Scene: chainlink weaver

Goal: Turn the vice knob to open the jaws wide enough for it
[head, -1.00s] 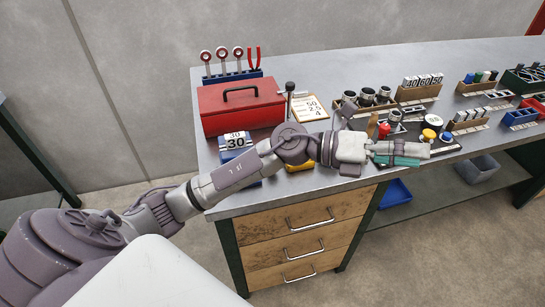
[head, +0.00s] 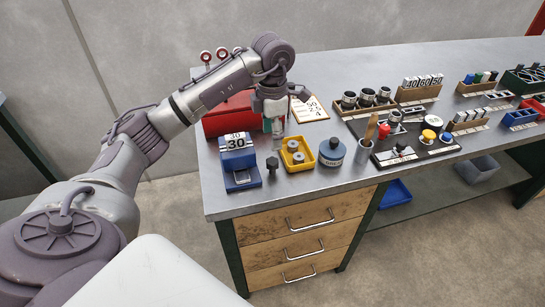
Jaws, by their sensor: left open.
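A blue device (head: 237,158) marked 30 stands near the left front of the bench; I cannot tell for sure that it is the vice. A small dark knob-like piece (head: 272,165) stands just to its right. My left gripper (head: 276,145) points down, open, above the bench behind that dark piece and beside the yellow tray. It appears empty, and its fingers are small and partly merged in the picture. Jaws and any gap between them are not clear. My right gripper is out of view.
A yellow tray (head: 297,163) with metal rings and a round blue-grey container (head: 332,152) stand to the right. A red toolbox (head: 222,120) is behind. A dark panel (head: 418,150) with coloured knobs lies further right. The front bench strip is mostly clear.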

